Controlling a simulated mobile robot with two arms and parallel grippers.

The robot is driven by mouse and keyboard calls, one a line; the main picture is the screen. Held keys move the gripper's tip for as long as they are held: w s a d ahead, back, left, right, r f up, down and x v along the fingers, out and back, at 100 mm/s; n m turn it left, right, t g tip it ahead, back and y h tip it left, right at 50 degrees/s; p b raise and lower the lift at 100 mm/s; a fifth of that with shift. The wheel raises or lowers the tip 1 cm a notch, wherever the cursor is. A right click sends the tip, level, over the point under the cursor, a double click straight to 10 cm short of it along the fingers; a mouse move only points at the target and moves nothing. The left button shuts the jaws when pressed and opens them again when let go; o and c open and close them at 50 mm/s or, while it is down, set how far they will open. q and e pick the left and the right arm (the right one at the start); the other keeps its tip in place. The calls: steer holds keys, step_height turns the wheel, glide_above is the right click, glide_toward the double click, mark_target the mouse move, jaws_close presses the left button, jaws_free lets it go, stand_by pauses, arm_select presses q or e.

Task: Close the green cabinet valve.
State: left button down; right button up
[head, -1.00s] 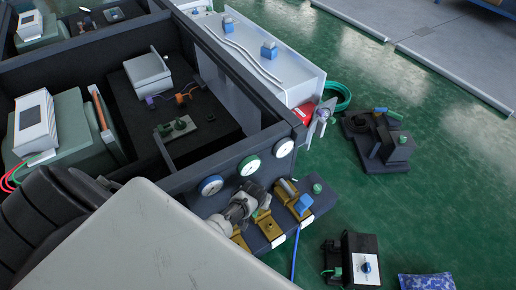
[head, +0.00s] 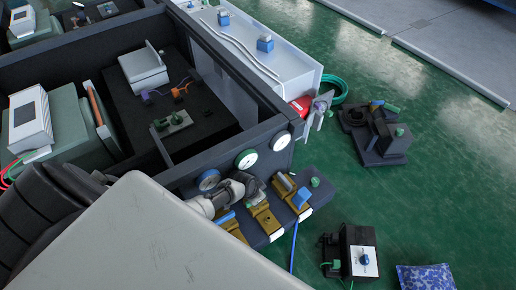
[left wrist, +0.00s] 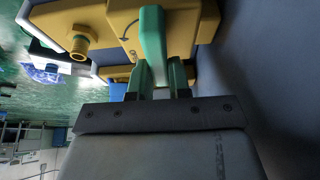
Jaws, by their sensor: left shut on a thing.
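In the left wrist view, the green valve handle (left wrist: 152,35) sits on a yellow valve body (left wrist: 185,25). My left gripper (left wrist: 158,82) is shut on this handle. In the head view my left gripper (head: 247,187) is at the middle of the yellow valves on the cabinet's front ledge, and it hides most of the green handle there. The middle valve's yellow body (head: 265,222) shows below it. My right gripper is not in view.
A blue-handled valve (head: 301,199) stands to the right, and another blue handle (head: 225,217) is close on the left. The dark cabinet wall (head: 185,160) rises behind. A black box (head: 358,252) and a blue cushion (head: 426,278) lie on the green floor.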

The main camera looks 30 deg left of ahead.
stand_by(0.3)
arm_select(q)
steer(key=c, duration=1.1)
jaws_free()
steer(key=shift+o, duration=0.2)
